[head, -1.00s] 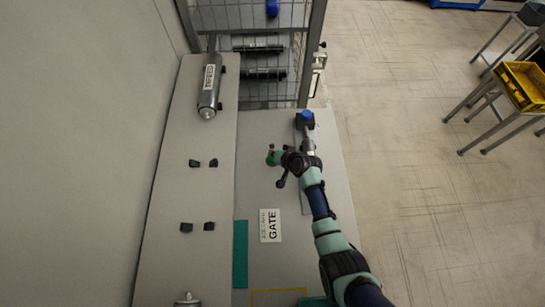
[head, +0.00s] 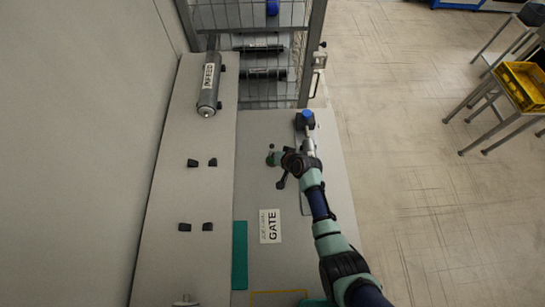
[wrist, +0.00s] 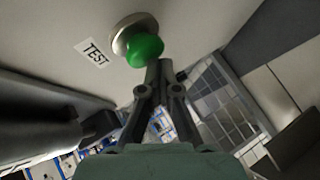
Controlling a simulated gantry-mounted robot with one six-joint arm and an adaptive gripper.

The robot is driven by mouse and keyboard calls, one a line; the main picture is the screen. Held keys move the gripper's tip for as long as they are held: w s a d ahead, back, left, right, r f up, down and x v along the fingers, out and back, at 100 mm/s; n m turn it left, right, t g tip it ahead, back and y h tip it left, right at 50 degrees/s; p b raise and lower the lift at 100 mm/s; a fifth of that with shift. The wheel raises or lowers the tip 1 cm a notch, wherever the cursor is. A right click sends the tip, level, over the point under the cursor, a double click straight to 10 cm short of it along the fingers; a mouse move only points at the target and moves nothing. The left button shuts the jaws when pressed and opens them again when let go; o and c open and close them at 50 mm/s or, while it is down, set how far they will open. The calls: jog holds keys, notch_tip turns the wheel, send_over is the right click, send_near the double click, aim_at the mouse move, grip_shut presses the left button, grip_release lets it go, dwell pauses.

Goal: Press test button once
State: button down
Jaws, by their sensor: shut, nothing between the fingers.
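The test button is a green dome (wrist: 143,48) on a pale metal collar, close up in the wrist view. It stands beside a white label (wrist: 92,53) reading TEST. My gripper (wrist: 157,68) has its fingers together with nothing between them. The fingertips are right at the edge of the green dome and overlap it in the picture; I cannot tell whether they touch it or whether it is pressed in. In the head view my gripper (head: 276,158) is over the grey panel (head: 255,190), and the button cannot be told clearly from it there.
A blue-topped dark device (head: 306,120) stands just beyond my wrist. A wire-mesh guard (head: 262,90) closes the far side. An infeed roller (head: 209,85) and several small black blocks are on the left ledge. A GATE label (head: 270,226) lies nearer on the panel.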

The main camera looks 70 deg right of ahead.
jog(key=shift+f, duration=0.3)
jog(key=shift+r, duration=0.15)
dwell(0.3)
jog(key=shift+a+r+p, duration=0.1)
jog(key=shift+r+p, duration=0.6)
jog(key=shift+r, duration=0.15)
notch_tip(320, 180, up, 5)
jog(key=p, duration=0.4)
jog(key=shift+r+p, duration=0.15)
jog(key=shift+p, duration=0.25)
dwell(0.4)
